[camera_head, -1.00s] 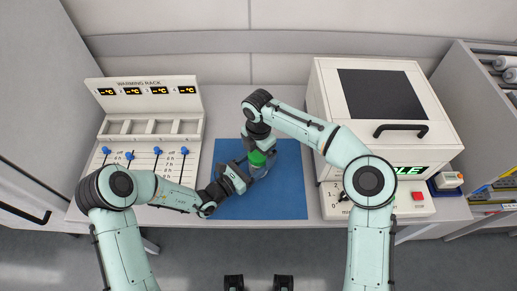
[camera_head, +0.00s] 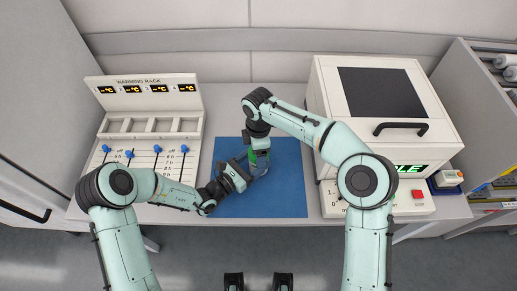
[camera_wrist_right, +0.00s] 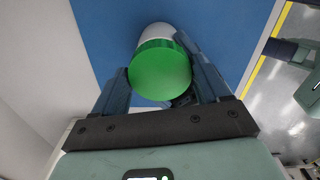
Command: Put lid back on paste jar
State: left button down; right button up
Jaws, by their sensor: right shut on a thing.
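The green lid (camera_wrist_right: 160,72) is between the fingers of my right gripper (camera_wrist_right: 165,85), which is shut on it. A white rounded body, the paste jar (camera_wrist_right: 155,32), shows just behind the lid in the wrist view; whether the lid is seated on it I cannot tell. In the head view my right gripper (camera_head: 260,147) points down and covers most of the lid (camera_head: 251,156). The jar (camera_head: 262,170) is over the blue mat. My left gripper (camera_head: 243,174) is at the jar's left side; its fingertips are too small and hidden to read.
The blue mat (camera_head: 285,195) is clear around the jar. A warming rack (camera_head: 150,125) with several blue-knobbed levers stands at left. A white machine (camera_head: 335,95) with a dark-windowed lid and black handle stands at right. The table's front edge is near.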

jog(key=o, duration=1.2)
jog(key=shift+c, duration=0.2)
jog(key=shift+r, duration=2.3)
jog(key=shift+c, duration=0.4)
jog(key=r+n, duration=0.1)
jog(key=n, duration=0.2)
jog(key=shift+a+r+n, duration=0.1)
jog(key=shift+r+n, duration=0.2)
jog(key=shift+r, duration=0.1)
jog(key=n, duration=0.1)
jog(key=r+n, duration=0.1)
jog(key=n, duration=0.1)
jog(key=shift+r, duration=0.3)
